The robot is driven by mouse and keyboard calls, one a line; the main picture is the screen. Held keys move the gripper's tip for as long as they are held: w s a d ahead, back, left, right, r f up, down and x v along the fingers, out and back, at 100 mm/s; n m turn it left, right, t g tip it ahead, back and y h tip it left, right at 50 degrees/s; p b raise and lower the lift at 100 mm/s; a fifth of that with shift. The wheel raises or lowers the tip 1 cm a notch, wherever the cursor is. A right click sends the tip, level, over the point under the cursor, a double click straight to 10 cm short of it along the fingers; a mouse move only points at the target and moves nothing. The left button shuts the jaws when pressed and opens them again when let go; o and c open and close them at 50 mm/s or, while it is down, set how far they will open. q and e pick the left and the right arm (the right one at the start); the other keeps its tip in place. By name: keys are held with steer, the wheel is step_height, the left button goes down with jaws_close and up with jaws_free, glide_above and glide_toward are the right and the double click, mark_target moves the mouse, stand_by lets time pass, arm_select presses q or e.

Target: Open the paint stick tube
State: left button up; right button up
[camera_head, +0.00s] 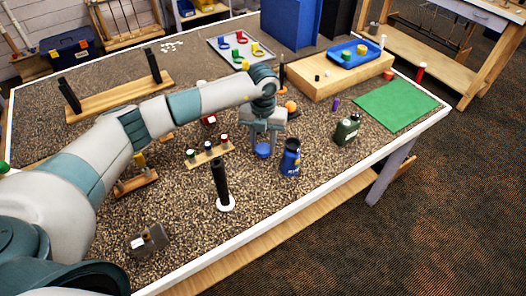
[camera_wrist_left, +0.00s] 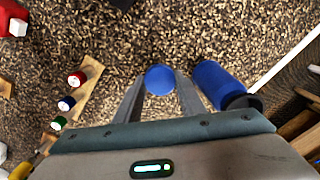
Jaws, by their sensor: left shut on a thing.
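My left gripper (camera_head: 265,142) points down over the table and is shut on a small round blue thing (camera_head: 263,151). In the left wrist view, this blue thing (camera_wrist_left: 159,79) sits between the two fingertips. I cannot tell which item is the paint stick tube. My right gripper is not in view.
A blue bottle with a black top (camera_head: 290,158) stands close right of the gripper. A dark green canister (camera_head: 346,131) is further right. A black grip upright on a white disc (camera_head: 222,184) stands in front. An orange ball (camera_head: 291,106) lies behind. The pebbled tabletop is clear at the front right.

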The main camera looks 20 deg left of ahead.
mark_target(263, 148)
arm_select(q)
steer(key=shift+f, duration=0.1)
step_height(263, 148, down, 2)
steer(key=shift+f+p, duration=0.25)
steer(key=shift+p, duration=0.5)
steer(key=shift+f, duration=0.5)
steer(key=shift+f, duration=0.2)
steer(key=o, duration=1.2)
steer(key=shift+c, duration=0.2)
steer(key=shift+r, duration=0.15)
